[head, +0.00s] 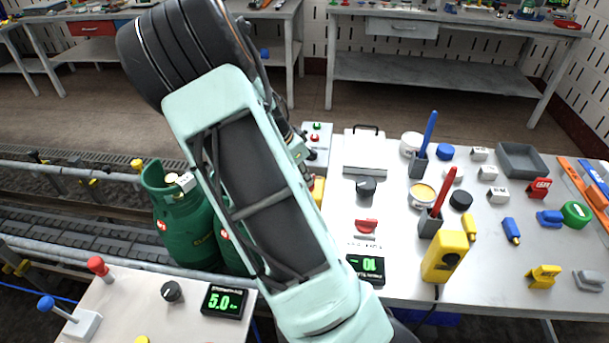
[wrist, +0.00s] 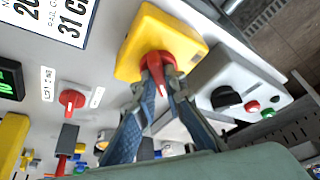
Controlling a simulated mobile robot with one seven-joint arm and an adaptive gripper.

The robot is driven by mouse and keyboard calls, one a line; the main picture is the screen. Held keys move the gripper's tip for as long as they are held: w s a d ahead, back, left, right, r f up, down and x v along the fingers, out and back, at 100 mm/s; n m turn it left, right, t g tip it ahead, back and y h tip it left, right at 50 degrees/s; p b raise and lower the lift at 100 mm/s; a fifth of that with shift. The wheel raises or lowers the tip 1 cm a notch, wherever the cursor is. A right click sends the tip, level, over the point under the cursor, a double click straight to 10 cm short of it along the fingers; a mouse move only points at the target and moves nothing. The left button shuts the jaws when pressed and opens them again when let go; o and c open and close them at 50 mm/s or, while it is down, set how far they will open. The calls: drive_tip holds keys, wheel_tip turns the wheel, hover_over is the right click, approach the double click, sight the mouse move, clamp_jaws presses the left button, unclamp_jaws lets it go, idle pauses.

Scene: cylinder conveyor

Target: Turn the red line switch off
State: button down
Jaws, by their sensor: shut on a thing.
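In the wrist view, a red rotary knob (wrist: 153,60) sits on a yellow box (wrist: 172,30). My gripper (wrist: 161,80) is shut on this knob, one fingertip on each side of it. In the head view the yellow box (head: 318,190) shows only as a sliver beside my arm, and the knob and fingertips are hidden. A second red switch (wrist: 72,100) is on the pale table panel to the left in the wrist view, with small white labels beside it. It also shows in the head view (head: 366,226), and nothing touches it.
A grey control box (wrist: 240,90) with red and green buttons stands close right of my gripper. A black knob (head: 366,187), a green-digit display (head: 367,268) and a yellow device (head: 444,257) share the table. Green gas cylinders (head: 178,215) stand on the conveyor (head: 80,243).

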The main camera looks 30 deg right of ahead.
idle(0.5)
drive_tip(key=c, duration=2)
unclamp_jaws()
drive_tip(key=v, duration=1.2)
